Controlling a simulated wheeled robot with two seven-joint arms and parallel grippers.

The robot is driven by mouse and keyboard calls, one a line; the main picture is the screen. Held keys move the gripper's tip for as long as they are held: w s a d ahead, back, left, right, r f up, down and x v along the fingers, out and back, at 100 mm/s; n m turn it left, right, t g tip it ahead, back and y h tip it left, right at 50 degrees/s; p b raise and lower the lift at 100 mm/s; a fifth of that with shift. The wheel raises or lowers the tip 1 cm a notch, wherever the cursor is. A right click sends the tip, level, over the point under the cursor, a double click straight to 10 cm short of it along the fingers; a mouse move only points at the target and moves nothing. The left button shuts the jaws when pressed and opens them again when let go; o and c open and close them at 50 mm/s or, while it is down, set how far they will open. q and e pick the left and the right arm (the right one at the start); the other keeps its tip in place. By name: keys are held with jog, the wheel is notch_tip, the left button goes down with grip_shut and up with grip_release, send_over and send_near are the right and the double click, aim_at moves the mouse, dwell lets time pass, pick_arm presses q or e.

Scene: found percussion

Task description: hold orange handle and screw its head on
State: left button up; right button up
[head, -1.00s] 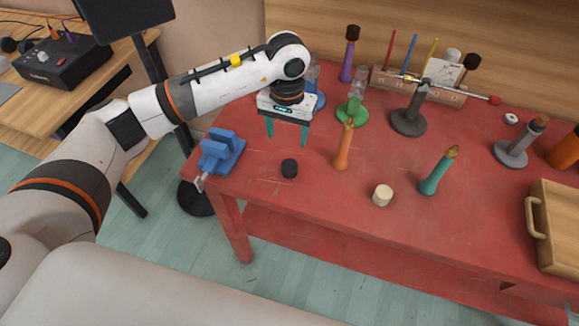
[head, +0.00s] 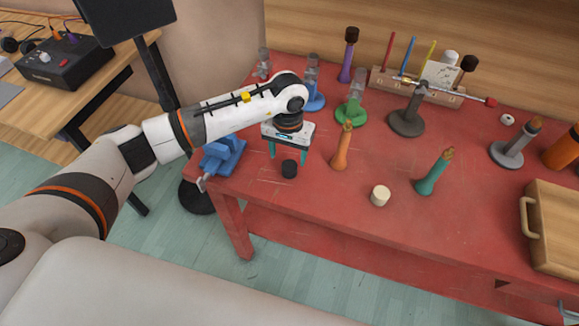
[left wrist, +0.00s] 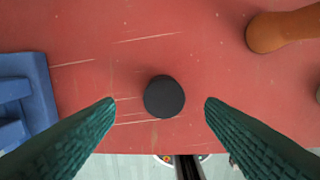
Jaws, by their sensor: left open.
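The orange handle (head: 341,152) stands upright on the red table, with a brown upper end. Its rounded orange end also shows in the left wrist view (left wrist: 268,35), at the upper right. A short black cylindrical head (head: 289,169) sits on the table to its left; it is centred between my fingers in the left wrist view (left wrist: 164,97). A cream head (head: 380,196) lies to the right of the orange handle. My left gripper (head: 287,156) is open and empty, pointing down above the black head. Whether its fingers straddle the head in height, I cannot tell.
A blue vise (head: 222,156) is at the table's left edge, close to my gripper. A teal handle (head: 433,174) stands to the right. Green (head: 352,114) and grey (head: 406,122) stands are behind. A wooden tray (head: 560,230) is at the right. The front middle is clear.

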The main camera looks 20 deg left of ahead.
aim_at(290, 165)
pick_arm(q)
jog(key=shift+f+p, duration=0.3)
jog(key=shift+p, duration=0.05)
jog(key=f, duration=0.1)
jog(key=f+p, duration=0.1)
jog(key=f, duration=0.1)
jog(key=shift+s+d+f+p, duration=0.1)
jog(key=shift+d+f+p, duration=0.15)
jog(key=shift+f+p, duration=0.1)
jog(key=shift+f, duration=0.45)
jog(key=c, duration=1.1)
